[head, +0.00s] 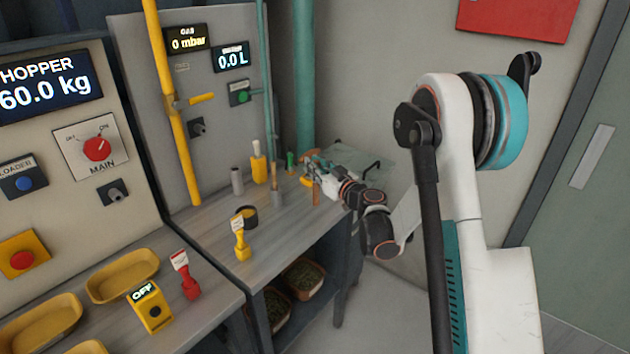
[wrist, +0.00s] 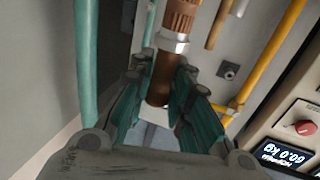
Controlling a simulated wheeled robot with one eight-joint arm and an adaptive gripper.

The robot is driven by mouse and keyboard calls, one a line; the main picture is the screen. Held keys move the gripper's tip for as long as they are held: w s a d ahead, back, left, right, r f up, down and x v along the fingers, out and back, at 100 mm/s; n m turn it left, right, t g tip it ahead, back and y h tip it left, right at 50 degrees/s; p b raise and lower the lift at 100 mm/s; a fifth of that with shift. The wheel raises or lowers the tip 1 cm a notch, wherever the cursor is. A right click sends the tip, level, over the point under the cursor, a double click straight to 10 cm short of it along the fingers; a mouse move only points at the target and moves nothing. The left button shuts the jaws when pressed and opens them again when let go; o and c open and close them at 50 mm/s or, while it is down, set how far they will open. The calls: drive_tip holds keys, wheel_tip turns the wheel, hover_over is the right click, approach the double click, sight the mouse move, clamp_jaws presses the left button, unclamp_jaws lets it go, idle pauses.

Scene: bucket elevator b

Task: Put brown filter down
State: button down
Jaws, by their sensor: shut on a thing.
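The brown filter (head: 316,194) is a slim brown cylinder, upright near the back right end of the workbench (head: 215,225). In the wrist view the filter (wrist: 162,82) has a silver collar and a ribbed orange-brown end. My gripper (head: 313,177) is shut on the filter; in the wrist view its teal-lined fingers (wrist: 160,88) lie on both sides of it. I cannot tell whether the filter's lower end touches the bench.
The bench's front right is clear.

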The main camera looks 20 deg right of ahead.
drive_tip(key=shift+f+b, duration=0.55)
drive_tip(key=shift+f, duration=1.45)
drive_tip(key=shift+f, duration=0.15)
drive_tip(key=c, duration=1.5)
unclamp_jaws()
drive_tip(key=shift+o, duration=0.2)
drive_tip(key=shift+s+d+r, duration=0.1)
drive_tip(key=shift+s+r, duration=0.05)
drive_tip(key=shift+r, duration=0.05)
drive_tip(key=v, duration=1.1)
drive_tip(key=shift+s, duration=0.3)
